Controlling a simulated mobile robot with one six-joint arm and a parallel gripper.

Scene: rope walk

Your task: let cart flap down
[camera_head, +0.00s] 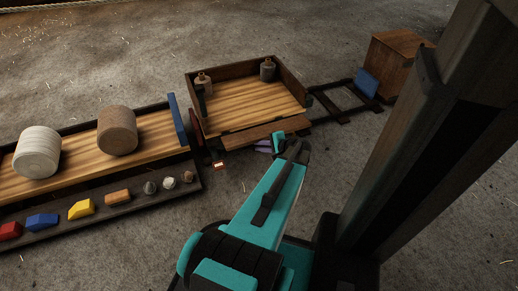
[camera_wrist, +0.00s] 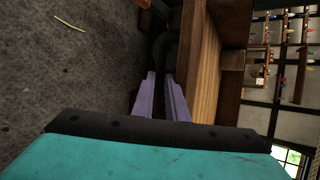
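The cart (camera_head: 190,85) is a shallow wooden box with a striped plank floor and raised walls at the back and sides. A brown board, its flap (camera_head: 262,134), runs along the near edge of the floor; I cannot tell its exact tilt. My gripper (camera_head: 264,148) has purple fingers and is close to the near side of the cart, by this board. In the wrist view the fingers (camera_wrist: 162,78) are apart with a dark gap and nothing clearly held. The striped cart floor is to their right there. Whether a finger touches the board is unclear.
A long wagon at left carries a white spool (camera_head: 37,152) and a brown spool (camera_head: 117,131). Several coloured blocks lie in its front tray (camera_head: 120,208). A wooden crate (camera_head: 392,68) and blue block (camera_head: 367,82) are at right.

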